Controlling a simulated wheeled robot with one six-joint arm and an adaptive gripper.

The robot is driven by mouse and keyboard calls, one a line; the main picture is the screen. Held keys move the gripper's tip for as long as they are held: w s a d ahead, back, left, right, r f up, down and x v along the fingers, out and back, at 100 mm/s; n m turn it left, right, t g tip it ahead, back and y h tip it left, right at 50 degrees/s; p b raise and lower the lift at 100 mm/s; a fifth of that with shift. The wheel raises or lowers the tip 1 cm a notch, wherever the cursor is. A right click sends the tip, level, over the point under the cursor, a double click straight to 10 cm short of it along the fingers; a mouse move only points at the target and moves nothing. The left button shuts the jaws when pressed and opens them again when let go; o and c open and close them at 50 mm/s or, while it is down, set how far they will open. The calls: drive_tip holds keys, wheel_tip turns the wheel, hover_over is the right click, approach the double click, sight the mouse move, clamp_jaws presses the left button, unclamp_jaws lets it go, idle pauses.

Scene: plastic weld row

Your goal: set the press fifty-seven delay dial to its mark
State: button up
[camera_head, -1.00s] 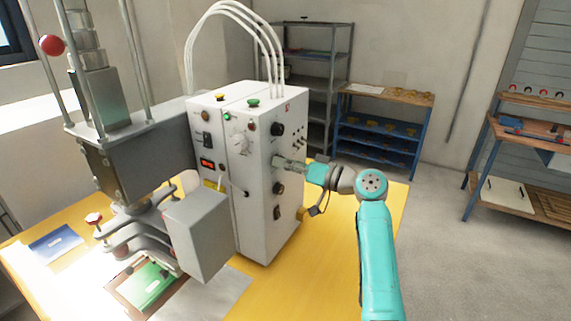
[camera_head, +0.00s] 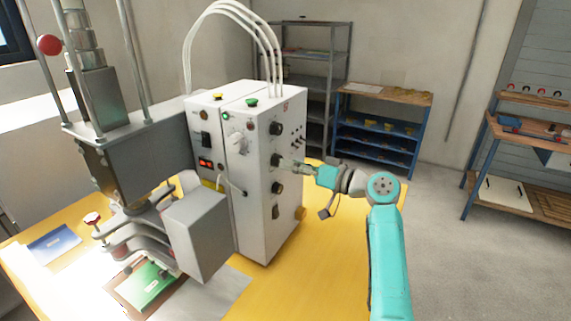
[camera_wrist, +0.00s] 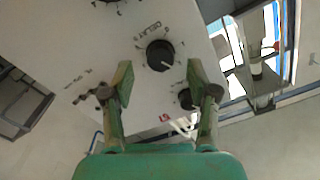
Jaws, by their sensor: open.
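The delay dial (camera_wrist: 160,54) is a round black knob under the lettering "DELAY S" on the white control box (camera_head: 274,235). Its white pointer line points to the lower right in the wrist view. Numbers ring it, but I cannot make out a distinct mark. In the head view the delay dial (camera_head: 276,160) is the second knob down the box's right side. My gripper (camera_head: 291,166) is open and empty, a short way off that face. In the wrist view my gripper (camera_wrist: 159,68) has a finger on each side of the dial, apart from it.
Another black knob (camera_wrist: 187,98) sits close by, near the right finger. Small toggle switches (camera_head: 299,136) are on the same face. White hoses (camera_head: 238,10) arch over the box. The press head (camera_head: 135,165) stands to the left.

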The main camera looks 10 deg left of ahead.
drive_tip(key=v, duration=0.9)
drive_tip(key=shift+d, duration=0.1)
